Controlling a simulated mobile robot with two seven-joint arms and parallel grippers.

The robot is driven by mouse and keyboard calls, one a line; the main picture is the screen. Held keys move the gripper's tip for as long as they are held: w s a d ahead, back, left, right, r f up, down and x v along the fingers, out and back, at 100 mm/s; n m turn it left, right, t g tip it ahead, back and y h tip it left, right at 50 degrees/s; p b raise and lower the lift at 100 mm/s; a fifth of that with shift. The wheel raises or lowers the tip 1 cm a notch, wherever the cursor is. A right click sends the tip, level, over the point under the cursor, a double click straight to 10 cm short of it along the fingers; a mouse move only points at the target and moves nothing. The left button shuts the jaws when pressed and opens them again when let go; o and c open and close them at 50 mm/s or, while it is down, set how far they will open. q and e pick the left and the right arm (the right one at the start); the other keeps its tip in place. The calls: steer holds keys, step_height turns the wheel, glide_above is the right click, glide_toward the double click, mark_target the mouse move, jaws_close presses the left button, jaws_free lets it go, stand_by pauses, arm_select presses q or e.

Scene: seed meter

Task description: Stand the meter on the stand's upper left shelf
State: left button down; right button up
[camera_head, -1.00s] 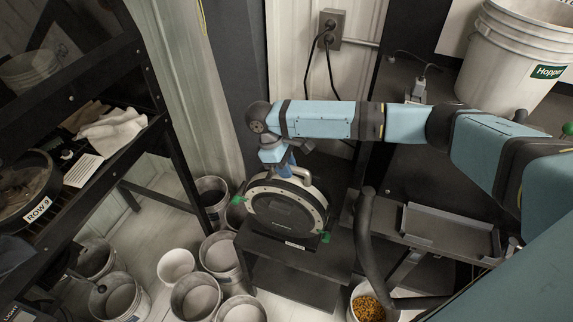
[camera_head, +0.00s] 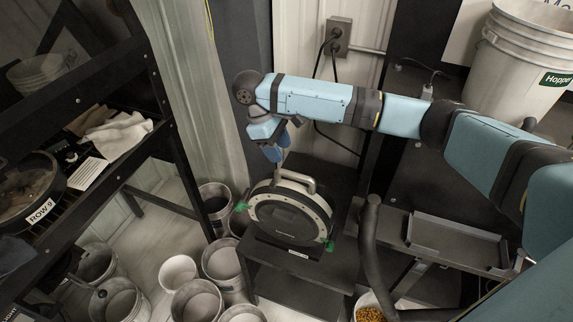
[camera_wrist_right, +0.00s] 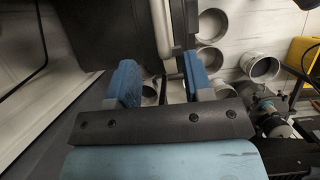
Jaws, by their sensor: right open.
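The meter (camera_head: 289,218) is a dark round disc with a cream rim and a pale arched handle (camera_head: 300,178) on top. It stands upright on the black stand's upper left shelf (camera_head: 335,272), with a green piece at each side and a white label in front. My right gripper (camera_head: 276,150) is above and slightly left of the handle, open and holding nothing. In the right wrist view its two blue fingers (camera_wrist_right: 161,82) are apart, with a pale bar, probably the handle, just beyond the gap. My left gripper is out of view.
Several grey buckets (camera_head: 195,302) stand on the floor left of the stand. A black rack (camera_head: 165,120) is at far left. To the right are a grey tray (camera_head: 455,242), a curved dark pipe (camera_head: 370,245) and a white hopper bucket (camera_head: 515,65).

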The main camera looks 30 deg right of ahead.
steer(key=s+a+f+t+y, duration=0.3)
steer(key=s+a+f+y, duration=0.15)
steer(key=a+f, duration=0.45)
steer(key=s+a+f+t+y, duration=0.35)
steer(key=s+a+f, duration=0.25)
steer(key=a+f, duration=0.25)
steer(key=s+d+f+m+t, duration=0.2)
steer(key=s+d+t, duration=0.2)
steer(key=s+d, duration=0.2)
steer(key=s+d+f+m+t+h, duration=0.1)
steer(key=s+d+f+m+t, duration=0.2)
steer(key=s+d, duration=0.3)
steer(key=s, duration=0.4)
steer(key=shift+s+d+t+h, duration=0.15)
steer(key=shift+s+t+h, duration=0.1)
steer(key=shift+t+h, duration=0.1)
